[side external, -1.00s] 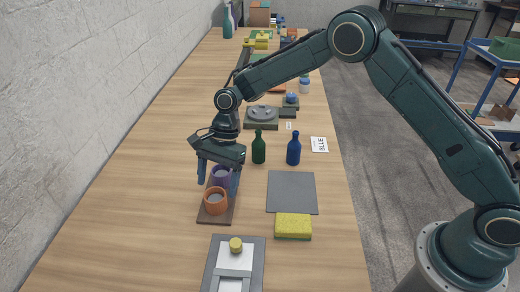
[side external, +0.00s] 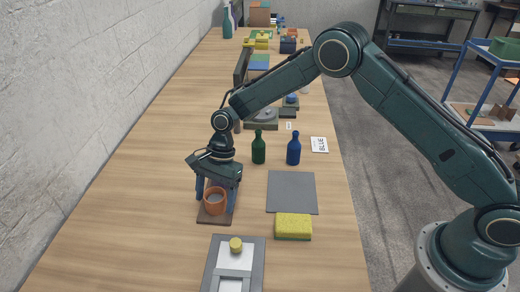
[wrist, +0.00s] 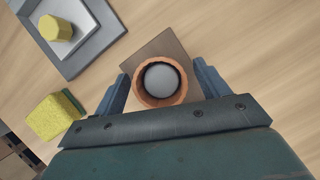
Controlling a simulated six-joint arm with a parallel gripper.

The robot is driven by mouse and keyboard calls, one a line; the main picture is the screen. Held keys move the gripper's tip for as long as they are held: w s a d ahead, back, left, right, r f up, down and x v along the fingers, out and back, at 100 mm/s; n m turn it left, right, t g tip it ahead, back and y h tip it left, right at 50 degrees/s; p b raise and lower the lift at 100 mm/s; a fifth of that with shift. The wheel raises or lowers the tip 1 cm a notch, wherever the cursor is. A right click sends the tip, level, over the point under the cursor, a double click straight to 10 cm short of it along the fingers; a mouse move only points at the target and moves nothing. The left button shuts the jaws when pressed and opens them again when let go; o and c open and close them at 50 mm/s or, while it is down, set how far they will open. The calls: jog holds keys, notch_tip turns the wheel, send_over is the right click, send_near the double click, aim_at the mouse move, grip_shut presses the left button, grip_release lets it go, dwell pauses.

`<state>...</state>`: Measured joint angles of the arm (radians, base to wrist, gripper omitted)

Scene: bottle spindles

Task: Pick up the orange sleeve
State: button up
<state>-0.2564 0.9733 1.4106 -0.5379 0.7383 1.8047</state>
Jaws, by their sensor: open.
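The orange sleeve (side external: 215,201) is a short open ring standing upright on a small brown board (side external: 216,219). In the wrist view the orange sleeve (wrist: 139,95) lies between my two blue fingers, with a round grey thing inside it. My gripper (side external: 216,193) is open and lowered over the board, its fingers on either side of the sleeve. The wrist view shows the open gripper (wrist: 160,88) with a gap on the right side of the sleeve; on the left the finger is close to it. The purple sleeve is hidden behind my gripper.
A yellow sponge (side external: 293,226) and a dark grey mat (side external: 292,192) lie to the right. A green bottle (side external: 259,148) and a blue bottle (side external: 293,149) stand behind the mat. A grey tray (side external: 258,268) with a yellow knob (side external: 235,244) is at the front. The table to the left is clear.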

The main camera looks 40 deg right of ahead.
jog(key=c, duration=1)
notch_tip(320, 180, up, 20)
jog(key=shift+r, duration=0.1)
dwell(0.6)
